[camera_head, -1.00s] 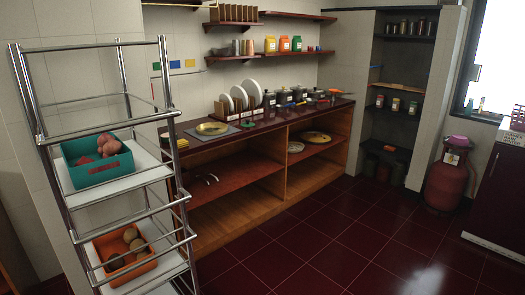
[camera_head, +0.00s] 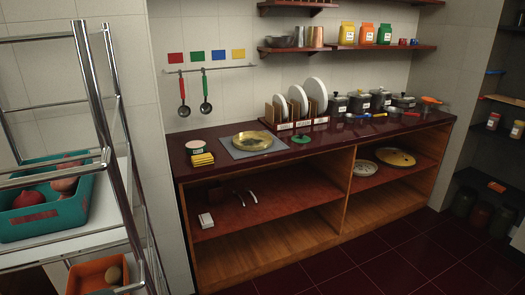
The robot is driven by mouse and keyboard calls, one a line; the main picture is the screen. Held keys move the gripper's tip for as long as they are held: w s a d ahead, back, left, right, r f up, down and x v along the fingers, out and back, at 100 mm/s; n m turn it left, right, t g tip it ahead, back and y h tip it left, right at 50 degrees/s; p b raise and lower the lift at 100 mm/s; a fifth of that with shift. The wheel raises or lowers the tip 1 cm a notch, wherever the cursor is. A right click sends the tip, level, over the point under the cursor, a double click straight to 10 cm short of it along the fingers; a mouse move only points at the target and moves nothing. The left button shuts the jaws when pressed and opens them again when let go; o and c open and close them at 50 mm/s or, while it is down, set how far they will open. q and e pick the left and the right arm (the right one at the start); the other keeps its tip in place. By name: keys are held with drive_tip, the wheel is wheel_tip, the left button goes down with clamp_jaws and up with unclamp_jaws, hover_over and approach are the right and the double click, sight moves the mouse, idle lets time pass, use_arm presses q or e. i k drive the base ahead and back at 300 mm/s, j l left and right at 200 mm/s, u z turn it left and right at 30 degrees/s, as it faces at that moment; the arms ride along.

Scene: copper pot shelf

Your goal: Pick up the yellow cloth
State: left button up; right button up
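A small flat yellow square (camera_head: 238,55), which looks like the yellow cloth, is on the tiled wall above the counter. It is the rightmost in a row with a red square (camera_head: 175,58), a green one (camera_head: 197,56) and a blue one (camera_head: 219,55), just above a thin rail (camera_head: 235,68). A yellow block-like item, perhaps a sponge (camera_head: 202,160), lies on the counter's left end. Neither of my grippers is in view.
A metal rack (camera_head: 90,90) with a teal bin (camera_head: 45,215) stands close at the left. The dark counter (camera_head: 330,138) holds a gold plate (camera_head: 253,141) on a grey mat, a plate rack (camera_head: 297,125) and several pots. Two ladles hang from the rail. The floor in front is clear.

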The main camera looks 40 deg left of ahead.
sight(205, 159)
drive_tip(key=i+u, duration=0.15)
drive_tip(key=i, duration=0.5)
drive_tip(key=i+l+u, duration=0.2)
drive_tip(key=i, duration=0.45)
drive_tip(key=i+u, duration=0.35)
drive_tip(key=u, duration=0.15)
drive_tip(key=i+l+u, duration=0.1)
drive_tip(key=i+u, duration=0.35)
drive_tip(key=i+l+u, duration=0.2)
drive_tip(key=u, duration=0.3)
drive_tip(key=i+l+u, duration=0.25)
drive_tip(key=u, duration=0.2)
drive_tip(key=i+l+u, duration=0.35)
drive_tip(key=u, duration=0.15)
drive_tip(key=i+l+u, duration=0.15)
drive_tip(key=l+u, duration=0.3)
drive_tip(key=i+l+u, duration=0.2)
drive_tip(key=l, duration=0.25)
